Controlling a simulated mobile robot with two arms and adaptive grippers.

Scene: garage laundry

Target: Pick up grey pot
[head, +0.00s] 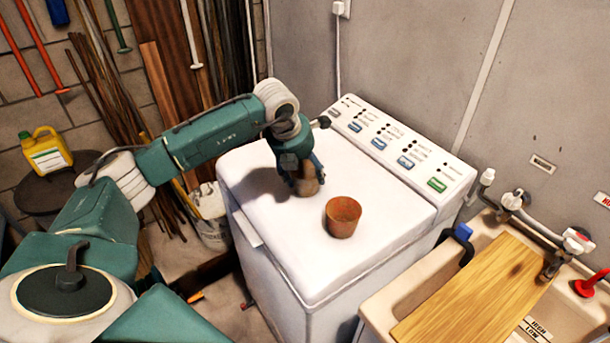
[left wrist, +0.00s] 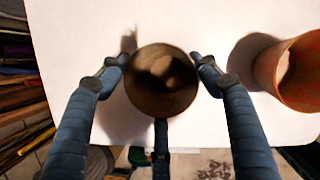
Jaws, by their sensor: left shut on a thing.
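The pot (head: 307,187) of the task looks brownish-grey in the head view, on the white top of the washing machine (head: 272,230). My left gripper (head: 300,170) is over it, shut on it, and hides its upper part. In the left wrist view the pot (left wrist: 162,88) is a dark brown round shape between the fingers of my left gripper (left wrist: 160,66). Whether its base touches the lid is hard to tell. An orange terracotta pot (head: 343,217) stands apart from it, to its right; it also shows in the left wrist view (left wrist: 296,72). My right gripper is out of view.
The washer's control panel (head: 400,150) rises at the back of the lid. A sink (head: 390,300) with a wooden board (head: 475,295) stands to the right. A yellow jug (head: 46,152) and a bucket (head: 210,215) are at left. The lid's front is clear.

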